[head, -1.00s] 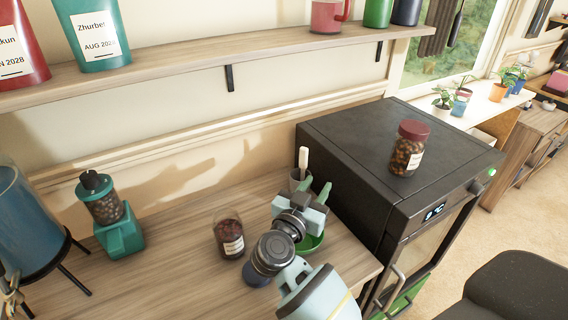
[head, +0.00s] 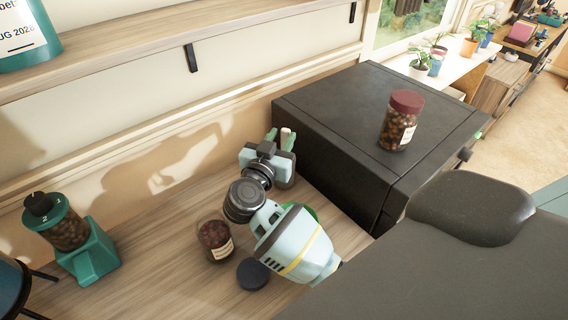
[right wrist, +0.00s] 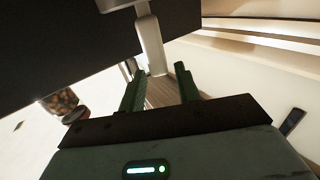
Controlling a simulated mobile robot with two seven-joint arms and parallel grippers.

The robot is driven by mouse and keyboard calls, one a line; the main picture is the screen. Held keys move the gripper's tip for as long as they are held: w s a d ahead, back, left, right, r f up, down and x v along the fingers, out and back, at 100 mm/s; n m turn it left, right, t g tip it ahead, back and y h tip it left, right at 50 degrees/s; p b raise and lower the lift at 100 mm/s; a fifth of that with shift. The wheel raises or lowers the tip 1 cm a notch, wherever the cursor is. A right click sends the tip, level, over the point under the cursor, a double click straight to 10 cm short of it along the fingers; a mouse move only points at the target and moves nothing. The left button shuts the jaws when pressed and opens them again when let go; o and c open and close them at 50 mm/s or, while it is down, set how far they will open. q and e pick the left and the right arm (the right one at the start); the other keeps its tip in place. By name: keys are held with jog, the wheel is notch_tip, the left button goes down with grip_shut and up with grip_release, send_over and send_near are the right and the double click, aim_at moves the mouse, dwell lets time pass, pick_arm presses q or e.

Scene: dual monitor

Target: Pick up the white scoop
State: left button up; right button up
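The white scoop (head: 285,131) shows in the head view only as a pale handle tip by the fingers of my right gripper (head: 280,137); the rest is hidden behind the gripper and arm. In the right wrist view, the pale scoop handle (right wrist: 151,42) stands beyond and between the green fingertips of my right gripper (right wrist: 155,82). The fingers are apart with a visible gap, so the gripper is open. I cannot tell whether either finger touches the handle. My left gripper is not in view.
A dark oven (head: 340,135) stands close right of the gripper, with a red-lidded jar (head: 402,122) on top. A bean jar (head: 215,240), a dark round lid (head: 252,274) and a teal grinder (head: 75,240) are on the wooden counter (head: 150,260). A shelf (head: 130,70) hangs above.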

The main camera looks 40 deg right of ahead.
jog(key=shift+x, duration=2.65)
jog(key=shift+c, duration=0.3)
grip_shut()
